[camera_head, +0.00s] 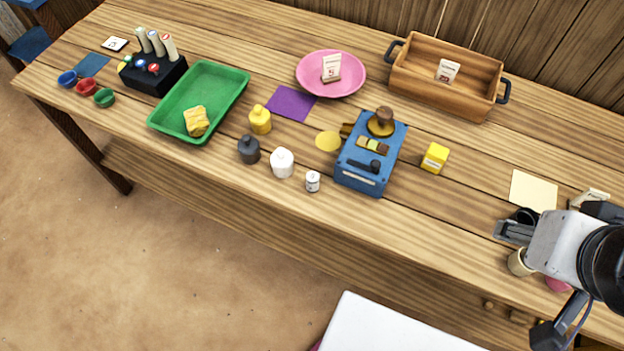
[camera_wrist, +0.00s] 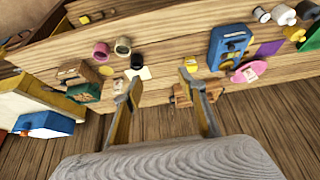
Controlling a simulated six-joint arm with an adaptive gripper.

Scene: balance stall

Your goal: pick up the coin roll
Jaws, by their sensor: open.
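I cannot single out a coin roll with certainty. Several pale upright cylinders (camera_head: 157,43) stand in a black block at the far left of the table in the head view; they may be rolls or markers. My gripper (camera_head: 527,285) is at the right front edge of the table, far from that block. Its fingers are apart with nothing between them, as the wrist view (camera_wrist: 160,80) also shows. A cream cup-like cylinder (camera_head: 519,263) is close by it and partly hidden by the arm. A pink round piece (camera_head: 558,285) beside it is mostly covered.
A blue scale (camera_head: 366,178), yellow box (camera_head: 435,158) and several small bottles stand mid-table. A green tray (camera_head: 217,79) holds a yellow block. A pink plate (camera_head: 345,89) and wooden crate (camera_head: 416,87) are at the back.

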